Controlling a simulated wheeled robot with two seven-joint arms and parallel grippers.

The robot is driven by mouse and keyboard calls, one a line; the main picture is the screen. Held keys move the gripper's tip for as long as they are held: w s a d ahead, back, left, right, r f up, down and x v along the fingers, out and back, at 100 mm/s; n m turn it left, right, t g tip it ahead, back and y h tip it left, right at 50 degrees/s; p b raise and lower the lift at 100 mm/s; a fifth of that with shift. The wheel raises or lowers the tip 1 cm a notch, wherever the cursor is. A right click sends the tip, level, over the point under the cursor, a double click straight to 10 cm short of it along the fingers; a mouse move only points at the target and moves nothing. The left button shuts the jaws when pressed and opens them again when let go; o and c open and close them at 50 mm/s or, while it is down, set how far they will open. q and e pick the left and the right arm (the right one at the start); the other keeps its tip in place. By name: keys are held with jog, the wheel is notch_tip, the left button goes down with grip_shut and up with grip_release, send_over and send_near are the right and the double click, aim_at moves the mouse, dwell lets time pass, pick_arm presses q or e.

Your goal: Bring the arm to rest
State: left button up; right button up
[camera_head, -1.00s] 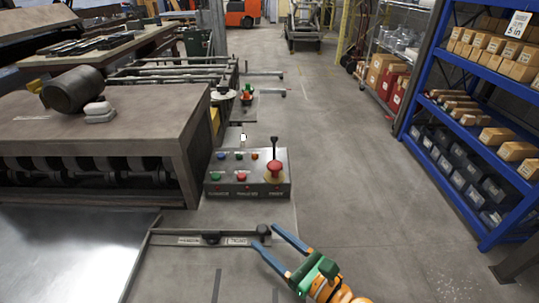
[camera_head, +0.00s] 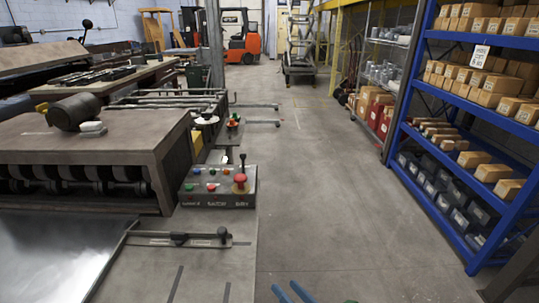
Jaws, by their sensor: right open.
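My right gripper (camera_head: 290,293) shows only at the bottom edge, its two blue fingers apart with nothing between them. The rest of that arm is cut off by the frame. The fingers are over the floor, to the right of the machine table and apart from the lever bar (camera_head: 180,238). My left gripper is out of view.
A control box (camera_head: 218,187) with coloured buttons and a red knob stands on the machine table (camera_head: 215,265). A metal sheet (camera_head: 50,255) lies at left. Blue shelving (camera_head: 405,90) with boxes stands at right. The concrete floor (camera_head: 315,180) between is clear. An orange forklift (camera_head: 245,42) is far back.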

jog(key=s+d+f+m+g+h, duration=0.1)
jog(key=s+d+f+m+h, duration=0.15)
jog(key=f+m, duration=0.35)
jog(key=s+d+f+m+g+h, duration=0.1)
jog(key=s+d+f+m+h, duration=0.1)
jog(key=d+f+m, duration=0.4)
jog(key=s+d+f+m+g+h, duration=0.1)
jog(key=s+d+f+m+h, duration=0.15)
jog(key=f+m, duration=0.35)
jog(key=s+d+f+m+g+h, duration=0.1)
jog(key=s+f+m+g, duration=0.3)
jog(key=s, duration=0.9)
jog(key=s+d+f+m+g+h, duration=0.1)
jog(key=s+f+m+g, duration=0.4)
jog(key=s+f+m, duration=0.6)
jog(key=s+d+m, duration=0.1)
jog(key=s, duration=0.2)
jog(key=shift+f+g+h, duration=0.2)
jog(key=shift+g+h, duration=0.1)
jog(key=shift+w, duration=0.1)
